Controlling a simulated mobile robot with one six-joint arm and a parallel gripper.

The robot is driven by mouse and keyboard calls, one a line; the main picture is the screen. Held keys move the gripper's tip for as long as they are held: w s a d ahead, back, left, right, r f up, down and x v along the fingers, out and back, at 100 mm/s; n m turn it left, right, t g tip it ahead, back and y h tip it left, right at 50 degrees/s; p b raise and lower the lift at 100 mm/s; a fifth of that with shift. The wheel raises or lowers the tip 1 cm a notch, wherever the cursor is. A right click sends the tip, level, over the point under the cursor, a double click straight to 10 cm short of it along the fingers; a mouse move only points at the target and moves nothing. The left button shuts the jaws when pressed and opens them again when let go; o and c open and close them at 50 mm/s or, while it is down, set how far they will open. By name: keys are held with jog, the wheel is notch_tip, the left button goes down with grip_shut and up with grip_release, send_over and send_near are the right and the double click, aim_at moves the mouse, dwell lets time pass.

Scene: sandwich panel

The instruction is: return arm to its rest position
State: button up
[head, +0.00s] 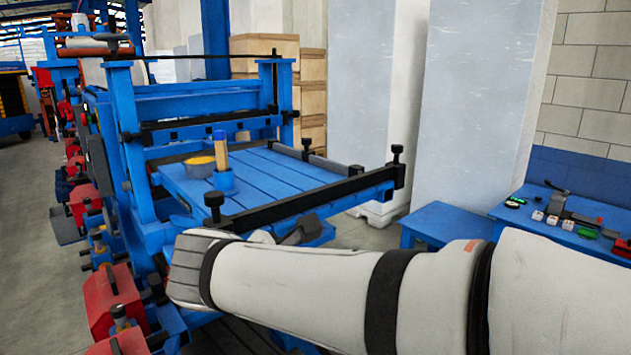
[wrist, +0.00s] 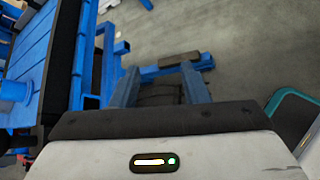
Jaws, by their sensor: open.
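My arm (head: 320,292) reaches across the head view from the lower right to the blue machine at the left, its white links bent at a grey ribbed joint. My gripper (wrist: 155,120) shows in the wrist view as a dark body over the white wrist housing. It is open and I see nothing held in it.
A blue slotted table (head: 285,180) with black rails lies just behind the arm. A blue bench (head: 540,225) with small parts stands right. Red machine units line the left.

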jog(key=s+d+f+m+g+y, duration=0.2)
jog(key=s+d+f+m, duration=0.3)
jog(key=m, duration=0.6)
jog(key=s+d+f+m+g+y, duration=0.3)
jog(key=s+d+f+m, duration=0.3)
jog(key=d+f+m, duration=0.3)
jog(key=d+m+g, duration=0.1)
jog(key=d+m, duration=0.2)
jog(key=shift+s+m+b, duration=0.2)
jog(key=shift+m+b, duration=0.1)
jog(key=shift+f, duration=0.1)
jog(key=shift+c, duration=0.2)
